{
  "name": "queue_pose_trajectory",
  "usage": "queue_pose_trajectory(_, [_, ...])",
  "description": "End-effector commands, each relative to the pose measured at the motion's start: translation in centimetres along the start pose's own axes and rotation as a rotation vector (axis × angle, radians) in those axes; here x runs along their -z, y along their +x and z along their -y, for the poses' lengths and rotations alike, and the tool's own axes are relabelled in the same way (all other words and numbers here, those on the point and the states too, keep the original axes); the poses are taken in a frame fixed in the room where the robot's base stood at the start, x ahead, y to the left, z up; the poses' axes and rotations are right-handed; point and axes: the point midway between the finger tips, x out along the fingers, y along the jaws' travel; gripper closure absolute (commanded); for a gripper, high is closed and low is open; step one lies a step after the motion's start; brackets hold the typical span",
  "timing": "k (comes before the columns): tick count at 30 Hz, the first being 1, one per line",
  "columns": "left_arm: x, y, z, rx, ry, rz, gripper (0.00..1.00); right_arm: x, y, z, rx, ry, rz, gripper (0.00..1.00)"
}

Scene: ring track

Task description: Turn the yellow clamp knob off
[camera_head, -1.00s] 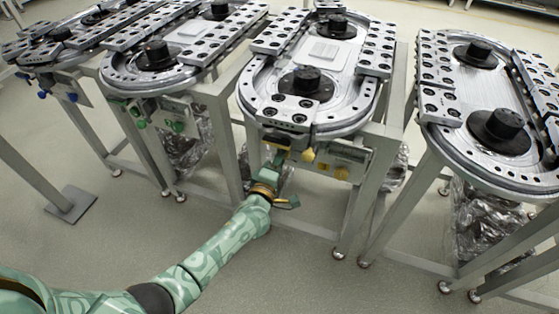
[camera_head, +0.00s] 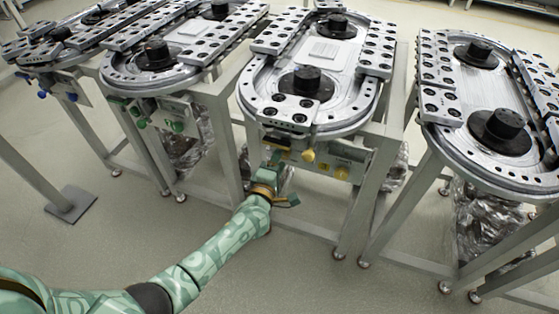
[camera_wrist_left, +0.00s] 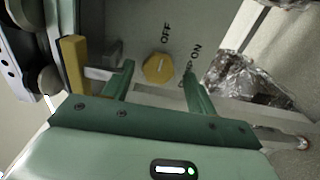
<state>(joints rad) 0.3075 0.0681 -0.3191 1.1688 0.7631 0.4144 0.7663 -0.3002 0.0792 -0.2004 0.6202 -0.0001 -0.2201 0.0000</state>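A yellow knob (camera_wrist_left: 158,68) sits on a grey panel marked OFF and ON in the left wrist view. OFF stands above it and ON to its right. My left gripper (camera_wrist_left: 160,78) is open, its two green fingers apart, with the knob showing between them; no touch is visible. In the head view my left gripper (camera_head: 274,162) is at the front of the middle ring track, below its edge. Two yellow knobs show to its right, a nearer one (camera_head: 308,155) and a farther one (camera_head: 342,173). I cannot tell which is in the wrist view. My right gripper is out of view.
A yellow bar (camera_wrist_left: 75,65) stands left of the knob in the wrist view. The ring track (camera_head: 300,126) overhangs the panel, and a grey frame leg (camera_head: 370,205) stands to the right. A neighbouring track has green knobs (camera_head: 177,126). The floor in front is clear.

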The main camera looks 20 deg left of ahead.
Motion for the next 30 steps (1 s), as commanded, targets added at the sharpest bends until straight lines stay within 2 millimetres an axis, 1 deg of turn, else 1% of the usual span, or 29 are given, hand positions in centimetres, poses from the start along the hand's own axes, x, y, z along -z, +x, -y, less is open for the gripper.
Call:
queue_pose_trajectory(7, [0.0, -0.1, -0.1, -0.002, 0.001, 0.001, 0.43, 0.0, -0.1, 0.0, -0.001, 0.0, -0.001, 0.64])
queue_pose_trajectory(11, [0.0, -1.5, -0.3, -0.002, 0.002, 0.001, 0.43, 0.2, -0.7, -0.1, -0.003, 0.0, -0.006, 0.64])
queue_pose_trajectory(14, [-0.1, -3.6, -0.4, -0.001, 0.001, 0.002, 0.43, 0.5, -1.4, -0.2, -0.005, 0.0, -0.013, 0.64])
queue_pose_trajectory(21, [0.0, -10.3, -0.4, -0.001, 0.002, 0.001, 0.43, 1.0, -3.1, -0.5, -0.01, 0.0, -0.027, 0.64])
queue_pose_trajectory(24, [0.0, -12.6, -0.3, 0.0, 0.002, 0.001, 0.43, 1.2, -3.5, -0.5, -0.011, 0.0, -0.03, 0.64])
queue_pose_trajectory(27, [0.0, -14.5, -0.2, 0.0, 0.002, 0.0, 0.43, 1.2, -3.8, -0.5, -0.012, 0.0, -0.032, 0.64])
queue_pose_trajectory(30, [0.0, -15.6, -0.1, -0.001, 0.002, 0.0, 0.43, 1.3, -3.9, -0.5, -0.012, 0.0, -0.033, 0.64])
